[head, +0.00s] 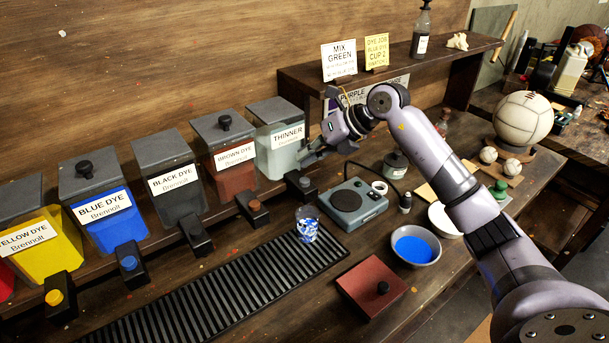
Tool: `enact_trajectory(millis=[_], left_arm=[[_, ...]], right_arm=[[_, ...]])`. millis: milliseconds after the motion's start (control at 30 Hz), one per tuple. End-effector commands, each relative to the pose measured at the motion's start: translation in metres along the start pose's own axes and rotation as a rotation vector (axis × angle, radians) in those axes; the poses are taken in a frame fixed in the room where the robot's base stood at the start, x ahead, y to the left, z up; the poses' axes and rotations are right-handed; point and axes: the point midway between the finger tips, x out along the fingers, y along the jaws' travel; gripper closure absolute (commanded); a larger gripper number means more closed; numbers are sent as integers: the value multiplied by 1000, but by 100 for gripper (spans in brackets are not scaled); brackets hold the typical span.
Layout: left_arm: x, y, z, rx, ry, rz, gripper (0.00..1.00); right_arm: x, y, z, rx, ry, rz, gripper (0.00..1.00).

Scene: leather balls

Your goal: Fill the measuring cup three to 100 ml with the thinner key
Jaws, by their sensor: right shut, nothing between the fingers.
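The thinner container (279,150) is a pale grey box with a dark lid, at the right end of the row of dye containers. Its key (305,183), a grey button on a black tap block, sticks out below it. A clear cup (307,226) with blue and white patches stands upright on the black ribbed drip mat, below and in front of the thinner tap; its number and level are too small to read. My right gripper (309,157) is shut and empty, just above the thinner key, beside the container's front. Whether it touches either is unclear. My left gripper is out of view.
Brown (232,170), black (175,192), blue (103,221) and yellow (42,248) dye containers line up leftward. Right of the cup are a grey scale (353,203), a bowl of blue (415,246) and a red lidded box (372,288). A shelf (300,75) overhangs behind my right arm.

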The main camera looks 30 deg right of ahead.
Motion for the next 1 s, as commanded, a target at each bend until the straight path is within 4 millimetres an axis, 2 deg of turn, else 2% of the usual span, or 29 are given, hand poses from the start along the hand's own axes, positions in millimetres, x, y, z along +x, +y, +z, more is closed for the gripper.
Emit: enact_trajectory(millis=[33, 233, 1000], left_arm=[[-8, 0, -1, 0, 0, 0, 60], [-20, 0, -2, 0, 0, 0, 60], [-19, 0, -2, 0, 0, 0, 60]], right_arm=[[-7, 5, 5, -1, -1, -1, 100], [-19, 14, 14, 0, -1, 0, 100], [-18, 14, 13, 1, 0, 1, 100]])
